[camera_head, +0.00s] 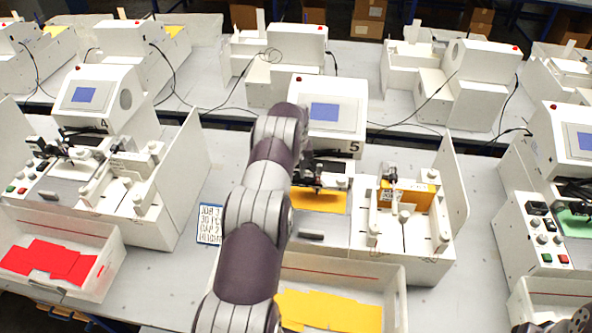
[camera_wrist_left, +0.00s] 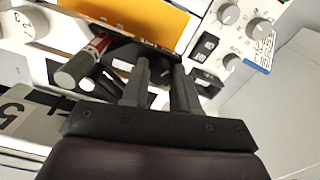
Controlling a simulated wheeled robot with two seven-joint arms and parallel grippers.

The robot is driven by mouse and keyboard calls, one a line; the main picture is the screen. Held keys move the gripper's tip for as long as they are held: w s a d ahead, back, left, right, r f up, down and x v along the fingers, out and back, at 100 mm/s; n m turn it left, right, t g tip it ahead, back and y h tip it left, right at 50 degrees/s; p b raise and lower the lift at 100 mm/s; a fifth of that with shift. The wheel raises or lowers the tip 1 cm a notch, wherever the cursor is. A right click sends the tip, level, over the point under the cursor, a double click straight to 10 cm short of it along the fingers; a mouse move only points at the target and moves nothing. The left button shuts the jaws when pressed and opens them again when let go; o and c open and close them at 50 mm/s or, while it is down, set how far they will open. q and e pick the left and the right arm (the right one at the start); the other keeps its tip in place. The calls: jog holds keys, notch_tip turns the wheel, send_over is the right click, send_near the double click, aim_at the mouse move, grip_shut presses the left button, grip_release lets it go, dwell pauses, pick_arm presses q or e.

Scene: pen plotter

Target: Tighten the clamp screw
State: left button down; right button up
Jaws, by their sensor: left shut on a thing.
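Plotter 5 (camera_head: 335,118), a white machine with a blue screen, stands in the middle of the head view. Its dark pen carriage (camera_head: 322,172) is over a yellow sheet (camera_head: 318,201). In the left wrist view, a grey-capped pen with a red band (camera_wrist_left: 96,52) sits left of my left gripper (camera_wrist_left: 161,70). The gripper's two fingers are closed around the small dark clamp screw (camera_wrist_left: 160,74) at the carriage. The screw is mostly hidden between the fingers. In the head view my left arm covers the gripper.
A white tray with yellow sheets (camera_head: 330,312) is in front of plotter 5. Plotter 4 (camera_head: 100,97) stands to the left, with a tray of red sheets (camera_head: 50,262). Another plotter (camera_head: 545,235) stands at the right. A job card (camera_head: 209,224) lies beside plotter 5.

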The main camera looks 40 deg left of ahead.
pick_arm(q)
jog(key=shift+m, duration=2.3)
jog(key=c, duration=0.8)
grip_release()
jog(key=shift+c, duration=0.2)
jog(key=shift+w, duration=0.1)
